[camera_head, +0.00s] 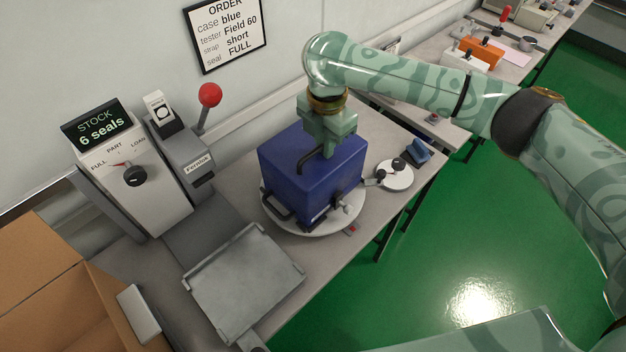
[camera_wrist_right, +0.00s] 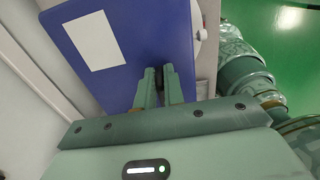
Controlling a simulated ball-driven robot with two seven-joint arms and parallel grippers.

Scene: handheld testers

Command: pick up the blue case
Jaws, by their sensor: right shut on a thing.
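The blue case (camera_head: 313,178) stands upright on a round white turntable (camera_head: 298,229) on the grey bench. It has a dark handle on top and another dark handle low on its left side. My right gripper (camera_head: 326,152) comes down on the top of the case and is shut on its top handle. In the right wrist view the blue case (camera_wrist_right: 135,45) shows a white label, and the right gripper's fingers (camera_wrist_right: 163,82) are close together against it; the grip itself is partly hidden. My left gripper is not in view.
A sealing machine (camera_head: 135,165) with a red-knobbed lever (camera_head: 209,95) stands to the left. A grey tray (camera_head: 245,285) lies in front of it. A cardboard box (camera_head: 60,290) is at lower left. A small white disc (camera_head: 396,176) and a blue item (camera_head: 417,152) sit right of the case.

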